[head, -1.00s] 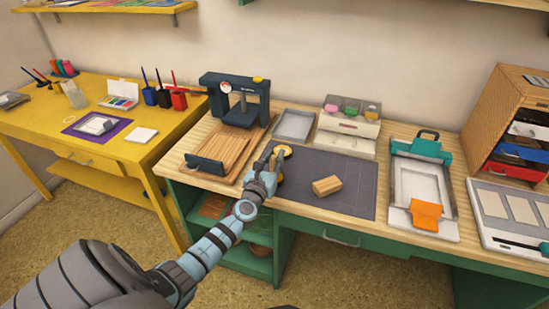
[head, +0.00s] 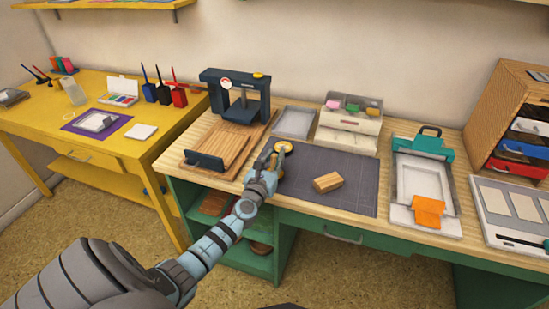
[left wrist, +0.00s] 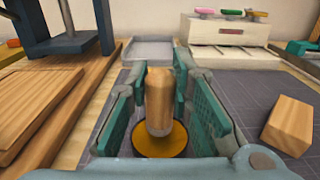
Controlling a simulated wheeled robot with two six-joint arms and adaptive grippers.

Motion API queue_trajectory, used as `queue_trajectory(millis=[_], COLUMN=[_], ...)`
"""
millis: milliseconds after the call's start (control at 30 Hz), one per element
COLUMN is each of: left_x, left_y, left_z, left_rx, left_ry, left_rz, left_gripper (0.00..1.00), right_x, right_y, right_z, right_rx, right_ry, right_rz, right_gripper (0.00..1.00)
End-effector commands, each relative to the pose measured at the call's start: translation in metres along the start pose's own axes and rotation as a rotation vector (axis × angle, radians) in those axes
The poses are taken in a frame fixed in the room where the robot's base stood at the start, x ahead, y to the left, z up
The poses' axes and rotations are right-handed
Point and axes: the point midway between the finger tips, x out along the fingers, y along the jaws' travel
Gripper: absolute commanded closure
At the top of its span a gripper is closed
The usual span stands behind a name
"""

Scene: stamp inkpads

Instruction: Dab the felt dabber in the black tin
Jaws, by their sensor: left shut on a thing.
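My left gripper (head: 267,163) is over the left part of the dark mat in the head view. In the left wrist view its green-padded fingers (left wrist: 160,105) are shut around an upright wooden handle (left wrist: 159,95), which I take for the dabber's. A yellow disc with a thin dark rim (left wrist: 160,143) is right below the handle. I cannot tell if it is the dabber's pad or a tin, or whether they touch. In the head view a small golden round thing (head: 284,147) shows at the fingertips. I cannot make out a black tin. My right gripper is not in view.
A wooden block (head: 328,183) lies on the dark mat (head: 345,168), right of the gripper. A blue press (head: 235,95) with a wooden board stands close on the left. A grey tray (head: 294,123) and a small drawer box (head: 348,128) stand behind. The mat's right part is clear.

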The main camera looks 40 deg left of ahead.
Motion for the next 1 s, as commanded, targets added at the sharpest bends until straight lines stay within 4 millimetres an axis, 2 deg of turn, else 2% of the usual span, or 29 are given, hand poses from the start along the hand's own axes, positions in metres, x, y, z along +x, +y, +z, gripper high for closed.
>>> queue_trajectory(millis=[1000], left_x=[0.0], left_y=[0.0001], left_z=[-0.0092], left_rx=[0.0], left_ry=[0.0], left_rz=[0.0], left_gripper=[0.99], right_x=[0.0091], right_y=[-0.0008], right_z=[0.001], right_rx=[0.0], right_ry=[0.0], right_rz=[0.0], right_gripper=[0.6])
